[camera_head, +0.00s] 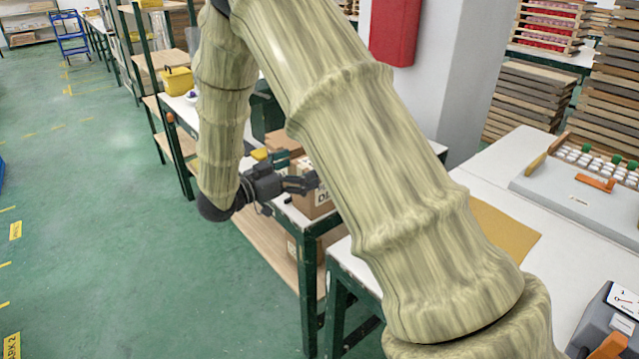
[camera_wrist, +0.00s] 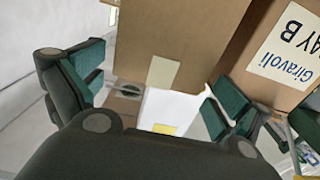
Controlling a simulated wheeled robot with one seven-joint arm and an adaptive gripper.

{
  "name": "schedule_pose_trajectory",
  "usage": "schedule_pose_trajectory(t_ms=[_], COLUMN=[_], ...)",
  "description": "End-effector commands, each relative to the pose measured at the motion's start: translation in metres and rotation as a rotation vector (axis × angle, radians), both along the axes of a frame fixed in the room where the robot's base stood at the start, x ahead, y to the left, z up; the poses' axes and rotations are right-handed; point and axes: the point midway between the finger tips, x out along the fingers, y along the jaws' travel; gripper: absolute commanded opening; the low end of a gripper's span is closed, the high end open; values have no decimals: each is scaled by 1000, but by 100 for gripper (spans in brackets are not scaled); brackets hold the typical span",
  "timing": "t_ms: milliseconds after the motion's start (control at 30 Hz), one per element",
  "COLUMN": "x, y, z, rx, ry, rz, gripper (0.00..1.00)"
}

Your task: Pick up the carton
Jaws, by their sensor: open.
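My gripper (camera_head: 300,184) is open beside a brown cardboard carton (camera_head: 316,201) on a white-topped table, partly hidden behind my arm. In the wrist view a plain brown carton (camera_wrist: 190,25) with a pale strip of tape lies ahead, between the two green-padded fingers. One finger is left of it and one right; I cannot tell whether they touch it. Close on its right is a labelled carton (camera_wrist: 262,88) reading "Giravoli" and "AY B". I cannot tell which carton the task means.
A yellow bin (camera_head: 177,81) stands farther back on the left. A second white table (camera_head: 490,185) at the right holds a brown sheet (camera_head: 505,228) and a grey board (camera_head: 575,195). A red box (camera_head: 396,30) hangs on the pillar. The green floor (camera_head: 110,260) at left is clear.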

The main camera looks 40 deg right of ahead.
Motion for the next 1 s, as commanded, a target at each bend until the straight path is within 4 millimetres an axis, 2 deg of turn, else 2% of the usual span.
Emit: schedule_pose_trajectory(t_ms=[200, 300, 567, 1000], x=[0, 1, 1, 1], y=[-29, -38, -41, -40], z=[-1, -1, -1, -1], rx=[0, 1, 0, 0], ry=[0, 0, 0, 0], rz=[-1, 0, 0, 0], gripper=[100, 100, 98, 18])
